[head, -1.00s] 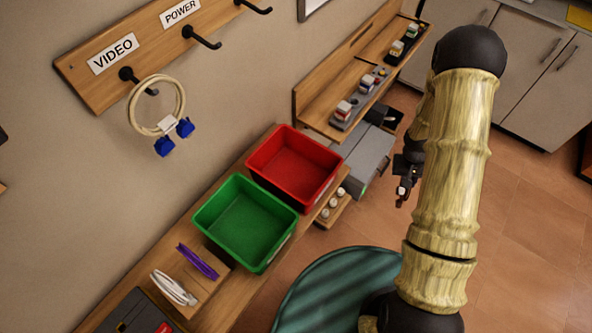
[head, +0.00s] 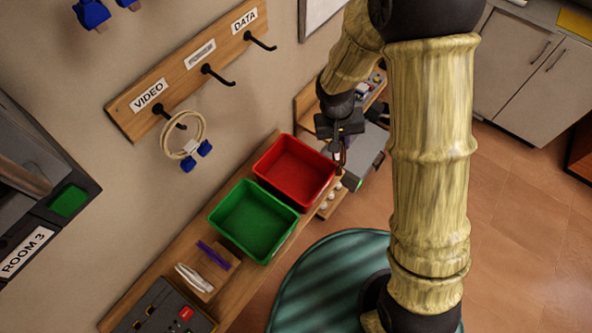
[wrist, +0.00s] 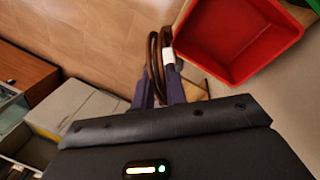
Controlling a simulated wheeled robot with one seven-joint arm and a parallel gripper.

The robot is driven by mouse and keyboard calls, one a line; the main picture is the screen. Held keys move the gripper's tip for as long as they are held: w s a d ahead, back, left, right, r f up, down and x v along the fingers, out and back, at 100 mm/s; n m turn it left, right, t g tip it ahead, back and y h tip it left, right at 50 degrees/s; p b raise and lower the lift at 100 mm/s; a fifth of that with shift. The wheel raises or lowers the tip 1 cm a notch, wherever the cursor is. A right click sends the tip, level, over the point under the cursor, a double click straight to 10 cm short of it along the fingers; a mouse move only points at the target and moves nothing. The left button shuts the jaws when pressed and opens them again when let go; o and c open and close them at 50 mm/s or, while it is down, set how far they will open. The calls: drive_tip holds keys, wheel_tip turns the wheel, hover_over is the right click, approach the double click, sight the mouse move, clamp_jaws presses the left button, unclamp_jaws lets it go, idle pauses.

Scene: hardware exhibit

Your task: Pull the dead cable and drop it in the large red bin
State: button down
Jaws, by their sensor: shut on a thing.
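My gripper (head: 340,143) is shut on a dark brown looped cable with a white tag. The cable (wrist: 153,56) shows at the fingertips (wrist: 160,80) in the wrist view, with part of it hidden by the fingers. The large red bin (head: 294,170) is empty in the head view. My gripper is just right of its upper right rim there, and the cable hangs beside the bin, not clearly over it. In the wrist view the red bin (wrist: 235,42) is at the upper right, close to the cable.
A green bin (head: 252,221) stands beside the red one on the wooden bench. A coiled cream cable with blue plugs (head: 186,147) hangs under VIDEO. Purple (head: 217,254) and white cables (head: 193,279) lie on the bench. A grey box stands beyond the red bin.

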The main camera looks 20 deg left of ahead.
drive_tip(key=s+a+f, duration=0.1)
drive_tip(key=a+f, duration=0.1)
drive_tip(key=a, duration=0.8)
drive_tip(key=shift+s+f+n+b, duration=0.15)
drive_tip(key=shift+f+n+b, duration=0.05)
drive_tip(key=shift+n+b, duration=0.2)
drive_tip(key=shift+f, duration=0.1)
drive_tip(key=f+b, duration=0.4)
drive_tip(key=f, duration=0.1)
drive_tip(key=shift+s+f, duration=0.2)
drive_tip(key=shift+f, duration=0.15)
drive_tip(key=c, duration=1.3)
unclamp_jaws()
drive_tip(key=shift+w, duration=0.15)
drive_tip(key=shift+c, duration=0.2)
